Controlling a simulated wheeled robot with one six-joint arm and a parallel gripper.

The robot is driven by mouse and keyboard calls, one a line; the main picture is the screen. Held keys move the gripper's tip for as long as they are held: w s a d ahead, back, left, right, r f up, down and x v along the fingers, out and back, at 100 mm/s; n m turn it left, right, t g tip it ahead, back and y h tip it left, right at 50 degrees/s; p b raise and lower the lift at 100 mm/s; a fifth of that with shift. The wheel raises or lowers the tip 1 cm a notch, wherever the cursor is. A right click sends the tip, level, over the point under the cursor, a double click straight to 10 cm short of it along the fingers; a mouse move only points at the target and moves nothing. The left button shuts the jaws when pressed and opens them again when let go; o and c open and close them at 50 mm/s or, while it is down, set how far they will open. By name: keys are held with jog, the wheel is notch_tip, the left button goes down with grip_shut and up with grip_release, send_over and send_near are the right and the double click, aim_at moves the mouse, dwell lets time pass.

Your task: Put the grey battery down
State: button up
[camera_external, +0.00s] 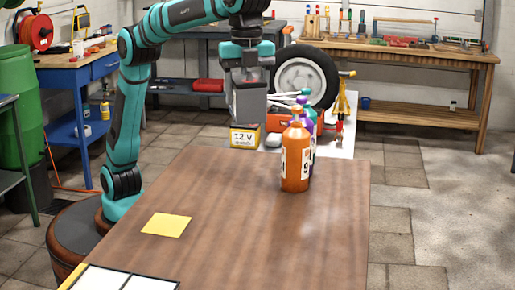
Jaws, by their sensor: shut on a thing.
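The grey battery (250,106) hangs upright below my gripper (248,86), which is shut on it. They are beyond the far edge of the brown wooden table (215,215), at the upper middle of the view. A yellow and white box marked "12 V" (244,137) shows directly below the battery in the picture. I cannot tell whether the battery touches it or is above it. The fingertips are small and hard to make out.
Orange and purple bottles (295,160) stand near the table's far right. Behind are a tyre (325,75) and a yellow jack stand (342,98). The table's middle is clear.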

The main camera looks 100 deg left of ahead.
jog(key=s+d+m, duration=0.5)
jog(key=s+d, duration=1.4)
jog(key=s, duration=0.3)
jog(key=shift+a+f, duration=0.2)
jog(key=shift+f, duration=13.75)
jog(key=o, duration=1.8)
jog(key=shift+f, duration=0.15)
jog(key=shift+c, duration=0.2)
notch_tip(320, 180, up, 12)
